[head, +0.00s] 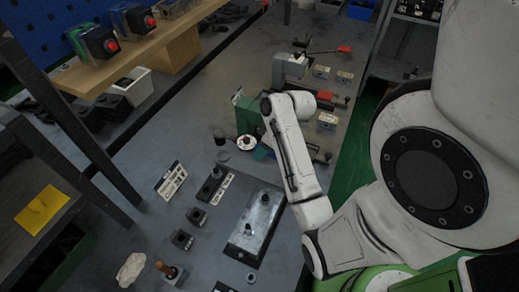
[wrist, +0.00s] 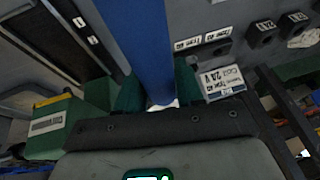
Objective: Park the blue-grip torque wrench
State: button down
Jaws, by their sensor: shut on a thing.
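My gripper (wrist: 158,92) has its green finger pads on both sides of a long blue bar in the wrist view, which looks like the blue grip of the torque wrench (wrist: 140,40). The grip runs up and out of the top of that view; the wrench's head is not visible there. In the head view my white arm covers most of the gripper. Only a small blue-teal patch shows left of the arm's end, and I cannot tell if it is grip or finger.
In the head view a green block (head: 249,114) stands just behind my arm's end. Red-ended tools (head: 344,49) lie farther back on the bench. A metal plate (head: 255,222), black blocks (head: 182,240) and a label stand (head: 171,180) are in front. A wooden shelf (head: 120,55) overhangs at left.

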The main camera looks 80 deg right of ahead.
jog(key=shift+f+b, duration=1.25)
jog(key=shift+f, duration=1.2)
jog(key=shift+p, duration=0.75)
jog(key=shift+f+b, duration=1)
jog(key=shift+f, duration=0.95)
jog(key=c, duration=0.6)
grip_release()
jog(key=shift+f, duration=0.1)
jog(key=shift+c, duration=0.2)
jog(key=shift+s, duration=0.1)
